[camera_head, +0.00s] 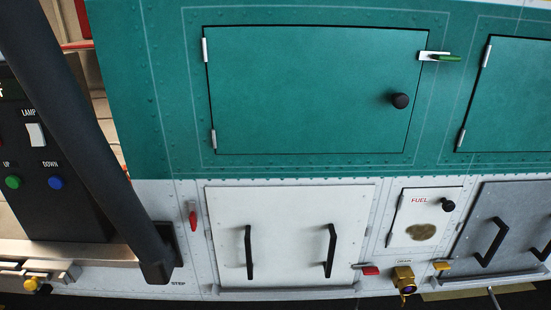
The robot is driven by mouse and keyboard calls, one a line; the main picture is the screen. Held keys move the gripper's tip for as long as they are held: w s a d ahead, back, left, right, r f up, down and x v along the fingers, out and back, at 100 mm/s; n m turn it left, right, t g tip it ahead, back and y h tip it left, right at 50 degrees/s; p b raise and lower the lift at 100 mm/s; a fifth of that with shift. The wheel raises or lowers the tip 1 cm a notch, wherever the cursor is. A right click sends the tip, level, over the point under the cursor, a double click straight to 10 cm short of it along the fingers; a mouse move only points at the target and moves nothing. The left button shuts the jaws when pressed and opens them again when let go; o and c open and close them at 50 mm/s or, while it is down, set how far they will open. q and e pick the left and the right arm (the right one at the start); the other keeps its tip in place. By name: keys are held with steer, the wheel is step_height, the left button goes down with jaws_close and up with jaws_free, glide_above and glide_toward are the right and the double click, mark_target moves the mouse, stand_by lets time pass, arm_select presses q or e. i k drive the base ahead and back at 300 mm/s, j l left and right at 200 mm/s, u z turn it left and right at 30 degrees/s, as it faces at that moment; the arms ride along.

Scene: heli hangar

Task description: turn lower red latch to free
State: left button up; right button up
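The lower red latch (370,271) is at the bottom right corner of a white panel (288,212) with two black handles. It lies roughly horizontal, next to a small pale piece on the panel's edge. A second red latch (193,217) sits higher, left of the same panel, and points up and down. The panel looks flush in its frame. Neither of my grippers can be made out in the head view.
A brass drain fitting (404,279) sticks out just right of the lower latch. A yellow latch (442,265) and the fuel door (426,218) are further right. A thick black bar (85,115) crosses the left side. A teal door (315,90) is above.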

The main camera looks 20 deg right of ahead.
mark_target(367, 270)
steer(key=z, duration=1.3)
